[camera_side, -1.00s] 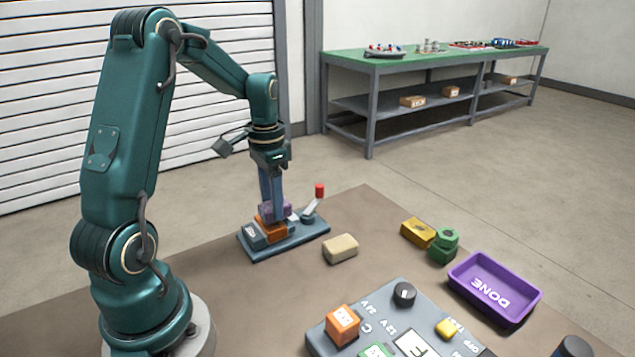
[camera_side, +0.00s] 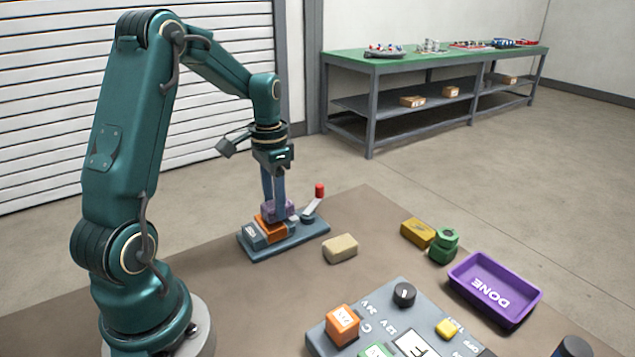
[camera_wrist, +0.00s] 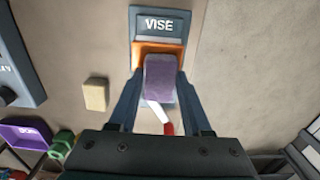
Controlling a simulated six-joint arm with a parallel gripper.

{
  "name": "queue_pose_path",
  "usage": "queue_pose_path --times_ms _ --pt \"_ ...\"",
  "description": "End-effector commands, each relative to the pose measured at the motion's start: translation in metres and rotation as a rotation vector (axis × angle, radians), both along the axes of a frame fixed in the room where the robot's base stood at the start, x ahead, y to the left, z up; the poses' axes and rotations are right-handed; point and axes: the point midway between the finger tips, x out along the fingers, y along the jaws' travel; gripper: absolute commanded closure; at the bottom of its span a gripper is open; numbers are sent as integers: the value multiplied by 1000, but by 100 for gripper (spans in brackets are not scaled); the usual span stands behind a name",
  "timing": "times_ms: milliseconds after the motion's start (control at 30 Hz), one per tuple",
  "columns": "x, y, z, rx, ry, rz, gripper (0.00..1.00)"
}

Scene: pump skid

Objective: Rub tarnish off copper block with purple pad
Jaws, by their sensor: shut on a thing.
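The copper block (camera_side: 270,231) is an orange block seated in the grey vise (camera_side: 300,238), which has a handle with a red knob (camera_side: 320,190). My gripper (camera_side: 274,206) points down over the block and is shut on the purple pad (camera_side: 285,209). In the wrist view the pad (camera_wrist: 160,78) sits between my two fingers and covers part of the copper block (camera_wrist: 145,50). The pad looks to be on the block's top, though contact is hard to confirm. Any tarnish under the pad is hidden.
A tan block (camera_side: 340,249) lies right of the vise. A yellow block (camera_side: 418,233), green nuts (camera_side: 443,246) and a purple DONE tray (camera_side: 512,305) are farther right. A grey control panel (camera_side: 375,318) is in front. Bare table lies between them.

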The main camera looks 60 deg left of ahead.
Motion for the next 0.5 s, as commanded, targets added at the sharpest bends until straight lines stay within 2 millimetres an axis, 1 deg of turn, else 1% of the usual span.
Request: queue_pose_path --times_ms 67,167,500 --pt "8 -1 -1 -1 1 -4 100" --pt "8 -10 0 -1 1 -4 100" --pt "-24 -10 0 -1 2 2 100"
